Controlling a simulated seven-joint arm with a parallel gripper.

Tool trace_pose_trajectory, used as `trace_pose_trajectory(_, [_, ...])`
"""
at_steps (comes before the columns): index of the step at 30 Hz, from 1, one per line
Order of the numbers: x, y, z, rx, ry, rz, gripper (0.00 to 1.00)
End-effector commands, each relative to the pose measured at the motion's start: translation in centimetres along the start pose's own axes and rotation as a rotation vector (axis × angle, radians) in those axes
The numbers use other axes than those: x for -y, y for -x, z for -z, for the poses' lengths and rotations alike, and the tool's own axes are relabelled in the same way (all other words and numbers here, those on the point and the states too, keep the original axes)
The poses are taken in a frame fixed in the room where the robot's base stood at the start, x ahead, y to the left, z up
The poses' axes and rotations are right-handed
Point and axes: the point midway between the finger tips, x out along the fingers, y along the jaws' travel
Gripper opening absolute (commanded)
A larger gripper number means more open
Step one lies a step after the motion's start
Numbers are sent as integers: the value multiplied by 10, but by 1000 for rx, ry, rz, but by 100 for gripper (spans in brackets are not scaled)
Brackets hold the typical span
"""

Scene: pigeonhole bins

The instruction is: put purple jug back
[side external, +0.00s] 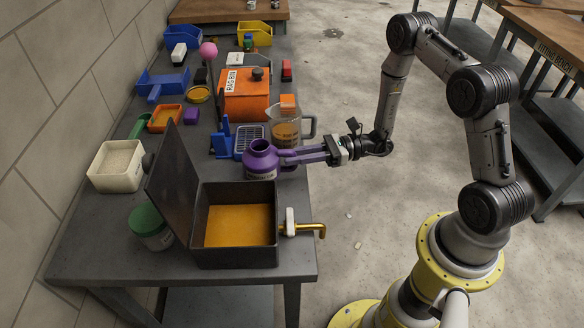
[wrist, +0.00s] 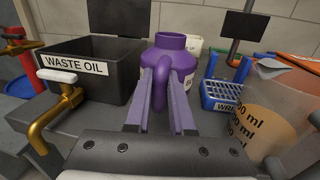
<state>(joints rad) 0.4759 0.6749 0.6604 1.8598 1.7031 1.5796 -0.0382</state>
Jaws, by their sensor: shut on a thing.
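The purple jug (side external: 262,160) is upright by the front right part of the bench, just behind the dark waste oil box. It also shows in the wrist view (wrist: 178,48), with its round open mouth up and its handle toward me. My gripper (side external: 284,157) reaches in from the right and is shut on the jug's handle; in the wrist view the two purple-grey fingers (wrist: 160,82) lie on either side of the handle. The jug's base is partly hidden, so I cannot tell whether it touches the bench.
The waste oil box (side external: 236,254) has its lid raised, amber liquid inside and a brass tap (side external: 310,229). A measuring jug (side external: 286,128) and blue rack (side external: 222,140) stand close behind. An orange rag bin (side external: 245,104) and several small bins fill the back. The right bench edge is narrow.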

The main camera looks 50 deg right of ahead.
Motion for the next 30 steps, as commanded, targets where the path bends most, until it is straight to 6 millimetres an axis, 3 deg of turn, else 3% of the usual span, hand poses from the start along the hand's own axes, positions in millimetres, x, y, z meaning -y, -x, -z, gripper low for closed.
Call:
trace_pose_trajectory(9, [1,0,34,1,-1,1,0])
trace_pose_trajectory(20, [1,0,37,0,-1,1,0])
trace_pose_trajectory(21, [0,0,38,-1,-1,1,23])
trace_pose_trajectory(25, [0,0,38,-1,-1,1,46])
trace_pose_trajectory(26, [0,0,38,-1,-1,1,51])
trace_pose_trajectory(30, [1,0,38,-1,-1,1,51])
